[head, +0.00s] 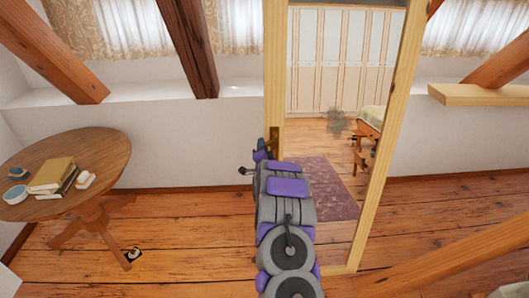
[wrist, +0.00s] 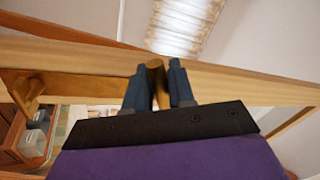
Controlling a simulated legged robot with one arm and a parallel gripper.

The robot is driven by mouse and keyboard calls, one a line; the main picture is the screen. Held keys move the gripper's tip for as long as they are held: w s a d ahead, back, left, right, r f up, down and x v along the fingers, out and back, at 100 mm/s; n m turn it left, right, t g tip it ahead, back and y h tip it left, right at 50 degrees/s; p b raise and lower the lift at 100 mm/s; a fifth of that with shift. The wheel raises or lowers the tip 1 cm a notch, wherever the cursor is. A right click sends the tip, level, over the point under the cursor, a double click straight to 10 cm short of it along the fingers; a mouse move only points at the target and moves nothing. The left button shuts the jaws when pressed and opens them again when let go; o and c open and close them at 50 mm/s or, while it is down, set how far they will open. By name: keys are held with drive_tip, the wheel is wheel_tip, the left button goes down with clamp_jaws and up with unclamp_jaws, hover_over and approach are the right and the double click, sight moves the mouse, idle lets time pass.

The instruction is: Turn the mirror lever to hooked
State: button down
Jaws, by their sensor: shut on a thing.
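The mirror (head: 335,105) stands upright in a pale wooden frame (head: 274,60), tilted in the head view. The mirror lever shows in the wrist view as a short brown wooden peg (wrist: 156,70) against the frame. My gripper (wrist: 158,90) has its two dark fingers closed on either side of the peg. In the head view my gripper (head: 262,152) is at the frame's left post, and my arm hides the lower part of that post. The lever's pivot and its hooked position cannot be made out.
A small wooden bracket (wrist: 28,92) sits on the frame at left in the wrist view. A round wooden table (head: 95,150) with books (head: 52,174) stands at left. Sloping timber beams (head: 188,45) flank the mirror. Floor (head: 190,225) between table and mirror is mostly clear.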

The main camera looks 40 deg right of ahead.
drive_tip(key=m+b, duration=0.1)
drive_tip(key=m, duration=0.1)
drive_tip(key=r+m+g+h+b, duration=0.1)
drive_tip(key=m+b, duration=0.1)
drive_tip(key=shift+w+a+r+m+b, duration=0.2)
drive_tip(key=shift+m+b, duration=0.1)
drive_tip(key=shift+m, duration=0.1)
drive_tip(key=shift+d+r+m+g+h+b, duration=0.15)
drive_tip(key=shift+r+m+g+h+b, duration=0.2)
drive_tip(key=shift+m+b, duration=0.55)
drive_tip(key=c, duration=1.2)
unclamp_jaws()
drive_tip(key=shift+s+r, duration=0.1)
drive_tip(key=shift+o, duration=0.5)
drive_tip(key=shift+d, duration=0.1)
drive_tip(key=shift+r, duration=0.1)
drive_tip(key=p+v, duration=0.3)
drive_tip(key=v, duration=1.4)
drive_tip(key=shift+s, duration=0.1)
